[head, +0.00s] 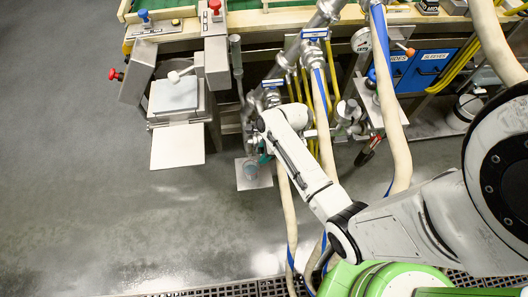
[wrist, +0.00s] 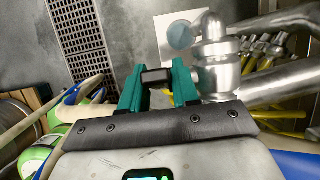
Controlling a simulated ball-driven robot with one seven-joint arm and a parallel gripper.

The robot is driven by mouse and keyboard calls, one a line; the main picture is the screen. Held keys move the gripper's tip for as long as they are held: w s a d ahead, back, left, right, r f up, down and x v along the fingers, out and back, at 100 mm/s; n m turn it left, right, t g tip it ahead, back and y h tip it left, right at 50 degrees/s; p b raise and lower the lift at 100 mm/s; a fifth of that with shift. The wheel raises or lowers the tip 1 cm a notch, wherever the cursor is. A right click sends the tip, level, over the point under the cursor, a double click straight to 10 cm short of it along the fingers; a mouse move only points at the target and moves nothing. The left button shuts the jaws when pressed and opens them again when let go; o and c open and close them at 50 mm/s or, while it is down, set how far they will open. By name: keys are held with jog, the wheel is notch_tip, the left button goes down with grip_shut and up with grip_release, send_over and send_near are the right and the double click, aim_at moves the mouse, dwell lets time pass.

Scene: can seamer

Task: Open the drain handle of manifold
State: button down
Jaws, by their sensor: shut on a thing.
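My gripper (head: 264,156) reaches down among the pipes in the head view, beside the silver manifold (head: 262,98). In the wrist view my gripper (wrist: 158,71) has its two green fingers on either side of a small dark block, which I take for the drain handle (wrist: 156,77). The fingers are shut on it. The silver manifold body (wrist: 215,62) stands just right of the fingers in the wrist view. In the head view my arm and gripper hide the handle, and how far it is turned cannot be told.
Beige hoses (head: 398,150) hang close to my arm. A pale square plate (head: 253,174) with a round bluish thing lies on the floor below my gripper. A steel box with a lid (head: 175,94) stands left. A floor grate (wrist: 78,38) shows. Floor at left is clear.

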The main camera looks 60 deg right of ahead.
aim_at(262, 150)
jog(key=shift+w+a+r+g+h+p, duration=0.15)
jog(key=shift+r+g+h+p, duration=0.15)
jog(key=shift+g+h+p, duration=0.55)
jog(key=shift+f+g+h+p, duration=0.3)
jog(key=shift+g+h+p, duration=0.3)
jog(key=shift+g, duration=0.45)
jog(key=c, duration=1.2)
grip_release()
notch_tip(262, 150, up, 11)
jog(key=shift+w+f, duration=0.1)
jog(key=shift+o, duration=0.3)
